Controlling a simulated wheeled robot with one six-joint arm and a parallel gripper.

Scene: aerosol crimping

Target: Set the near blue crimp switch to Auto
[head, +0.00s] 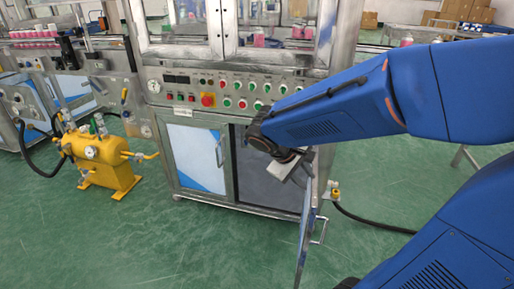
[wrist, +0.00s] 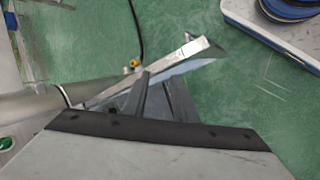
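The crimping machine's control panel (head: 235,92) runs across the front of the machine, with several red and green buttons and a large red knob (head: 208,100). I cannot make out a blue crimp switch on it; its right end is hidden behind my blue arm. My gripper (head: 303,180) is below the panel, in front of the lower cabinet, and points downward.
A cabinet door (head: 305,225) stands open beneath my gripper; its metal edge (wrist: 150,74) passes just beyond the fingers in the wrist view. A yellow tank (head: 100,160) stands left. A black hose (head: 375,222) crosses the green floor. A conveyor with pink bottles (head: 40,34) is behind left.

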